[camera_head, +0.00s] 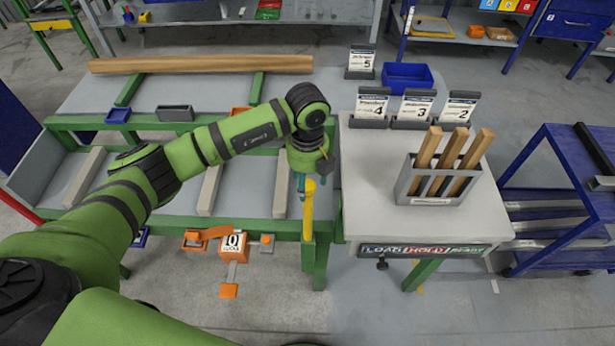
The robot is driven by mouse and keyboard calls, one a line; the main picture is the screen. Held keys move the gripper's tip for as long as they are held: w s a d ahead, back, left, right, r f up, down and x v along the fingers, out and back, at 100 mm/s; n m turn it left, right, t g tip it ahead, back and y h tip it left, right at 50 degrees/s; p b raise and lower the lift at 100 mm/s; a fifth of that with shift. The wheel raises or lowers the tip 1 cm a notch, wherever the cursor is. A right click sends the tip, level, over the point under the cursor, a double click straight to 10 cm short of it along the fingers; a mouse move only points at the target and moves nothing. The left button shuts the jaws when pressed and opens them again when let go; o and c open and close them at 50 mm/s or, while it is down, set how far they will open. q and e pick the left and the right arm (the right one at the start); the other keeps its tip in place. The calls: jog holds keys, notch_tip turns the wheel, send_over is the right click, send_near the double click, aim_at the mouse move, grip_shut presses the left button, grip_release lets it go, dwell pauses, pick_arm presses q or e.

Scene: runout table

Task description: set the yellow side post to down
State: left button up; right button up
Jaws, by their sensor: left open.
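The yellow side post (308,212) stands upright at the near right corner of the green-framed runout table (175,225). My left gripper (303,186) points down at the top of the post, its teal fingers close around or beside it. It is open. Whether the fingers touch the post cannot be told, as the wrist hides part of the post's top. My right gripper is not in view.
A white side table (370,210) on the right holds a grey rack (436,190) of wooden sticks, numbered card stands (412,108) and a blue bin (405,77). An orange numbered box (233,248) hangs at the front. A wooden beam (200,64) lies behind.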

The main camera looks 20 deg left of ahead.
aim_at(307, 221)
pick_arm(q)
jog(key=shift+r, duration=0.1)
grip_shut()
notch_tip(307, 221, down, 19)
jog(key=b, duration=1.5)
jog(key=shift+w+a+r, duration=0.1)
jog(key=shift+a+r, duration=0.05)
jog(key=shift+r, duration=0.05)
jog(key=shift+f+b, duration=0.55)
jog(key=shift+f, duration=0.1)
